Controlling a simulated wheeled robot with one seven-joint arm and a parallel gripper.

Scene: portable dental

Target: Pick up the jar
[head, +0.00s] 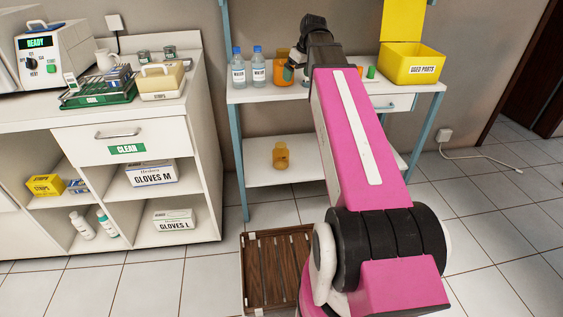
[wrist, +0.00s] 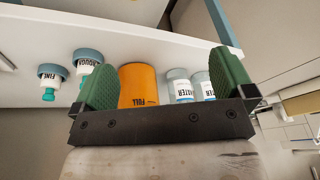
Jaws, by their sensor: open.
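An orange jar (wrist: 138,85) with a black label that looks like FULL stands on the white shelf; its picture is upside down in the wrist view. The jar also shows in the head view (head: 281,76), on the upper shelf beside the water bottles, partly hidden by my arm. My gripper (wrist: 163,56) has two green fingers spread apart with nothing held. In the wrist view the jar appears in the gap between the fingers, nearer the left one; I cannot tell whether it is within their reach. My gripper is largely hidden behind my wrist in the head view.
Two clear water bottles (head: 247,67) stand left of the jar. Small cups labelled FINE (wrist: 50,72) and ROUGH (wrist: 90,60) are on its other side. A yellow used-parts box (head: 412,68) stands at the shelf's right. An amber bottle (head: 281,155) stands on the lower shelf.

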